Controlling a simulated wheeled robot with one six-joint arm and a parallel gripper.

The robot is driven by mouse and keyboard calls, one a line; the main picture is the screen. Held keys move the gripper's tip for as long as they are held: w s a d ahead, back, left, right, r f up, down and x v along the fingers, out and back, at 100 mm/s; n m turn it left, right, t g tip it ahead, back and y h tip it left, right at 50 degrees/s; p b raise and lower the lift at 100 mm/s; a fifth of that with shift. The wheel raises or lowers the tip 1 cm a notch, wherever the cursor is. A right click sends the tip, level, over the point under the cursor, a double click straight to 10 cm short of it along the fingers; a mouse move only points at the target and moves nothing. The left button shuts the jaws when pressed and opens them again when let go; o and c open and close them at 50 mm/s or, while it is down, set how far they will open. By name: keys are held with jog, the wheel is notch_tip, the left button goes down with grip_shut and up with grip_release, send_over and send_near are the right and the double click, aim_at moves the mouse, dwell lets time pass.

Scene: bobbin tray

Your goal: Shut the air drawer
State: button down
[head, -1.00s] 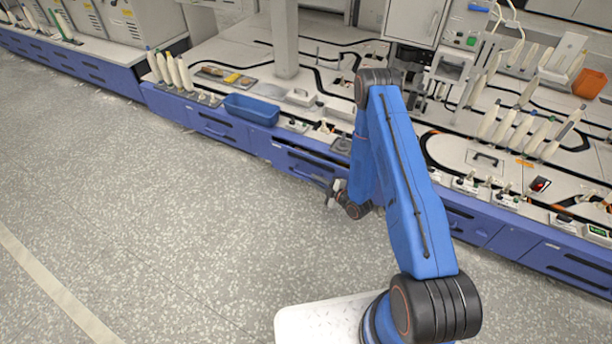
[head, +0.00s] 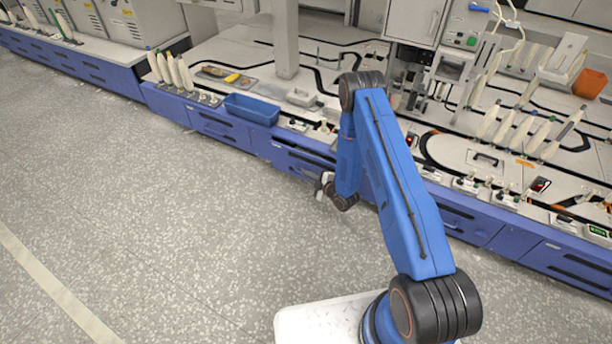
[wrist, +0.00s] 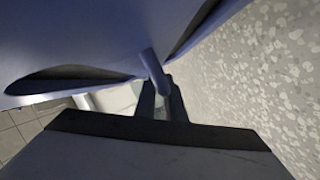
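Blue drawer fronts with dark recessed slots run along the machine's lower edge. The drawer front (head: 283,158) nearest my gripper is partly hidden behind my arm; no label is readable, and I cannot tell how far it stands out. My gripper (head: 321,186) is low beside this front, small in the head view. In the wrist view, the dark fingers (wrist: 162,102) reach close to a large bluish panel (wrist: 95,35) with a dark slot. A short rounded bluish bar (wrist: 154,70) shows at the fingertips. I cannot tell whether the fingers grip it.
A blue bin (head: 251,109) stands on the machine top, left of my arm. White bobbins (head: 175,70) stand at the left, with several more at the right. An orange box (head: 589,83) is at the far right. The speckled floor (head: 170,220) in front is clear.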

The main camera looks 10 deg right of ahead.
aim_at(310, 169)
jog(key=shift+w+d, duration=0.55)
jog(key=shift+w, duration=0.2)
jog(key=shift+w+d, duration=0.55)
jog(key=shift+w, duration=0.15)
jog(key=c, duration=2.1)
grip_release()
jog(key=shift+d, duration=0.1)
jog(key=v, duration=1.7)
jog(key=shift+s, duration=0.2)
jog(key=shift+d, duration=0.1)
